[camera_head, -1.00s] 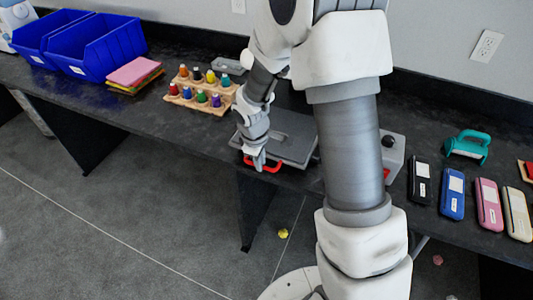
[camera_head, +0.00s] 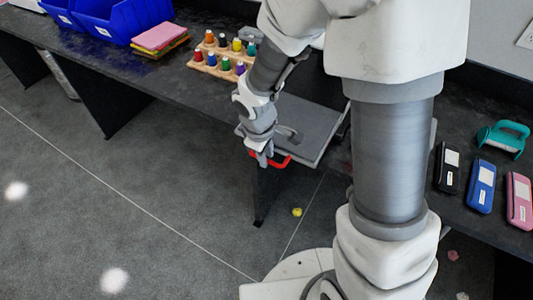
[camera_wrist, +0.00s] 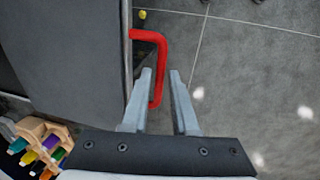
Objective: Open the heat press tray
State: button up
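The heat press tray (camera_head: 306,126) is a flat grey plate that juts out past the front edge of the table. It also fills the left of the wrist view (camera_wrist: 75,60). Its red handle (camera_head: 283,162) is on its front edge. In the wrist view the red handle (camera_wrist: 159,50) passes between my two fingers. My gripper (camera_wrist: 161,75) is at the handle, its fingers apart around the bar. My arm hides much of the heat press body in the head view.
Paint bottles in a wooden rack (camera_head: 220,58) stand left of the tray, with blue bins (camera_head: 108,20) further left. Labelled cases (camera_head: 481,187) and a teal handled tool (camera_head: 503,137) lie on the right. A small yellow object (camera_head: 297,212) lies on the floor.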

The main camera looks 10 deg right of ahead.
jog(key=shift+o, duration=1)
notch_tip(320, 180, up, 17)
jog(key=s+a+p, duration=0.2)
jog(key=p, duration=0.2)
jog(key=shift+s, duration=0.3)
jog(key=shift+d+r, duration=0.1)
jog(key=s+d+r+m+t+y+p, duration=0.1)
jog(key=s+d+r+m+t+p, duration=0.1)
jog(key=s+d+r+m, duration=0.8)
notch_tip(320, 180, up, 3)
jog(key=shift+s+d+f+m+t, duration=0.1)
jog(key=shift+s+d+m+t, duration=0.25)
jog(key=shift+s+t, duration=0.5)
